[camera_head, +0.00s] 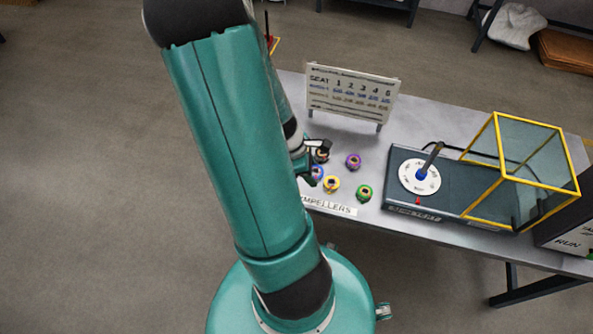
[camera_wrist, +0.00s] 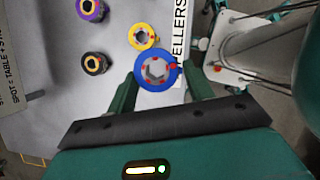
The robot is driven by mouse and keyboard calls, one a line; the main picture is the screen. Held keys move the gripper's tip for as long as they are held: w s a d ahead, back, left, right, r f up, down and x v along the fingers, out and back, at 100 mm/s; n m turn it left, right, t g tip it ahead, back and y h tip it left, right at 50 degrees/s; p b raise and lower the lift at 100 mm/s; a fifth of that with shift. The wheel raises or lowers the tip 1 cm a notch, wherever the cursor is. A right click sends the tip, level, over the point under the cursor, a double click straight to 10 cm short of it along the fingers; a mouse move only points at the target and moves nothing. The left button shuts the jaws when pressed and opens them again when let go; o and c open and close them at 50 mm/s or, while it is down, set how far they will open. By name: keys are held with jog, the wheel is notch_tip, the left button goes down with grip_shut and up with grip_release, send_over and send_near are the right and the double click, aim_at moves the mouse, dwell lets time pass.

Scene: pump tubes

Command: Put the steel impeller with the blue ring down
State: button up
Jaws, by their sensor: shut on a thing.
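The steel impeller with the blue ring (camera_wrist: 142,80) sits between the two green fingers of my gripper (camera_wrist: 160,82) in the wrist view. My gripper is shut on it. It looks bigger than the other impellers, so it seems nearer the camera; its height above the table cannot be told. In the head view the blue ring (camera_head: 317,173) shows just right of my gripper (camera_head: 307,168), partly hidden by my arm. The "IMPELLERS" label (camera_head: 329,205) lies on the table by it.
Yellow (camera_head: 331,184), green (camera_head: 364,192), purple (camera_head: 353,161) and black (camera_head: 322,154) ringed impellers stand close by. A seat board (camera_head: 352,95) stands behind. To the right is a dark pump unit (camera_head: 440,188) with a white dial and a yellow-framed clear guard (camera_head: 520,170).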

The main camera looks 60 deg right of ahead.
jog(key=w+d+f, duration=0.1)
jog(key=w+f, duration=0.1)
jog(key=w+d+f, duration=0.1)
jog(key=w+f, duration=0.1)
jog(key=w+d+f, duration=0.1)
jog(key=w+f, duration=0.1)
jog(key=shift+w+f, duration=0.2)
jog(key=shift+f, duration=0.15)
jog(key=shift+w+f, duration=0.15)
jog(key=shift+f, duration=1.5)
jog(key=shift+f, duration=0.2)
jog(key=o, duration=1.2)
jog(key=shift+r, duration=0.1)
jog(key=v, duration=1.2)
jog(key=shift+r, duration=0.15)
